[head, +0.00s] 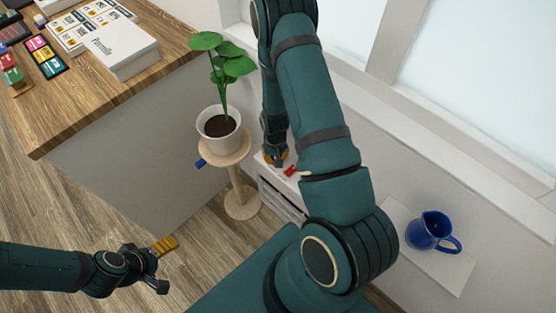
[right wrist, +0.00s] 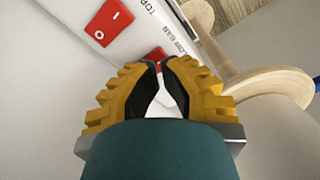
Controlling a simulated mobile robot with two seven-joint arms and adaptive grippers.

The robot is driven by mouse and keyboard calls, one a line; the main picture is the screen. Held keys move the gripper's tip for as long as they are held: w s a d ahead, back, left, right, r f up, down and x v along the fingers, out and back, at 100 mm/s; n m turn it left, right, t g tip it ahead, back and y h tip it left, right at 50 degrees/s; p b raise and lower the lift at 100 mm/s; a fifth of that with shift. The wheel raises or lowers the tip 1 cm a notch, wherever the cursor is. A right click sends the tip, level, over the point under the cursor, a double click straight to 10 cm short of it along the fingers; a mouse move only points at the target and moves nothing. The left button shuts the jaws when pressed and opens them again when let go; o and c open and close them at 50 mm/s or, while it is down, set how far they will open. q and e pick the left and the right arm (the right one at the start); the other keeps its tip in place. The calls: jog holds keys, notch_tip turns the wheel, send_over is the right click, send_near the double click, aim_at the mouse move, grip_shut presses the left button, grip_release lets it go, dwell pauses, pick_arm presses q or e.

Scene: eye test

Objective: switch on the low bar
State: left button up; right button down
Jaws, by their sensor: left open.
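A white heater (head: 280,202) with dark slots stands low against the wall under the window. In the right wrist view its top has a red rocker switch (right wrist: 105,29) marked I and O, next to a partly cut-off label starting "TOP". A second red switch (right wrist: 152,56) lies beside the label "LOW BAR"; my fingertips hide most of it, so its setting and any contact cannot be told. My right gripper (right wrist: 159,63) has its yellow-backed fingers together at that switch, with nothing seen between the tips. My left gripper (head: 162,266) is open and empty above the floor, far from the heater.
A potted plant (head: 219,124) on a round wooden stand (head: 237,181) stands close left of the heater. A blue mug (head: 431,230) sits on a white shelf (head: 440,268) at right. A wooden-topped counter (head: 130,92) fills the upper left. Wooden floor is open below it.

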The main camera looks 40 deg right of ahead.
jog(key=shift+f+b, duration=0.45)
jog(key=shift+f, duration=0.2)
jog(key=shift+f, duration=0.5)
dwell(0.5)
jog(key=shift+r, duration=0.1)
jog(key=shift+r+p, duration=2.5)
jog(key=shift+r, duration=1)
jog(key=shift+f, duration=0.1)
